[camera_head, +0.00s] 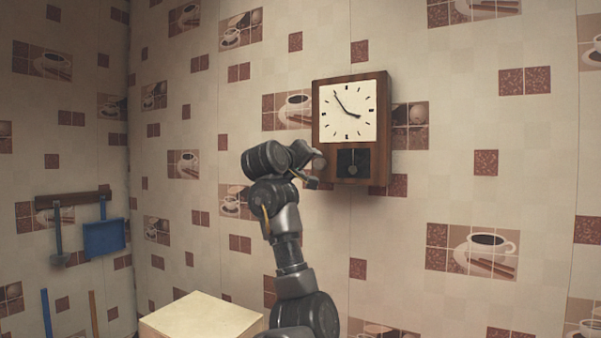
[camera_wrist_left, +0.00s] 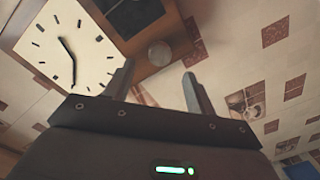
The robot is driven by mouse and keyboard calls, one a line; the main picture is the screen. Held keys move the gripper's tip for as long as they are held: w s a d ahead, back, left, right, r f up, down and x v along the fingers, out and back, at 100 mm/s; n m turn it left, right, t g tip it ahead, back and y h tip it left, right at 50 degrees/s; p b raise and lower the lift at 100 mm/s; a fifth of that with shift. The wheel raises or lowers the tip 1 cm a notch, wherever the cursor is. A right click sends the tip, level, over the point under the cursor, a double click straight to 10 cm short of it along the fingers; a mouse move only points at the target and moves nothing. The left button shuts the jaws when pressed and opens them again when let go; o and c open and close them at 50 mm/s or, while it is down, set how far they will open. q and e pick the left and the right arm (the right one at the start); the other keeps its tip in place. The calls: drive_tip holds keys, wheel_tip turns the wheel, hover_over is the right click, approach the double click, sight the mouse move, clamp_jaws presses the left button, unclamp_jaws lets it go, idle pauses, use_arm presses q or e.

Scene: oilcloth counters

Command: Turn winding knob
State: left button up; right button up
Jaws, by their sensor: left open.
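A wooden wall clock (camera_head: 382,130) with a white dial hangs on the wall. It has a dark pendulum window (camera_head: 344,159) below the dial. A round grey knob (camera_head: 319,161) shows at the clock's lower left side, partly behind my gripper. My left gripper (camera_head: 308,176) is open beside the clock's lower left. In the left wrist view its two fingers (camera_wrist_left: 158,70) point towards the knob, which appears between and beyond their tips. I cannot tell whether they touch it. My right gripper is out of view.
The patterned wall is bare to the right of the clock. A wooden rack (camera_head: 75,198) with a blue dustpan (camera_head: 103,239) hangs on the left wall. A pale box-like top (camera_head: 200,318) stands low, left of my arm.

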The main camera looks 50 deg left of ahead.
use_arm(q)
drive_tip(key=shift+b+v, duration=0.55)
drive_tip(key=shift+v, duration=1.75)
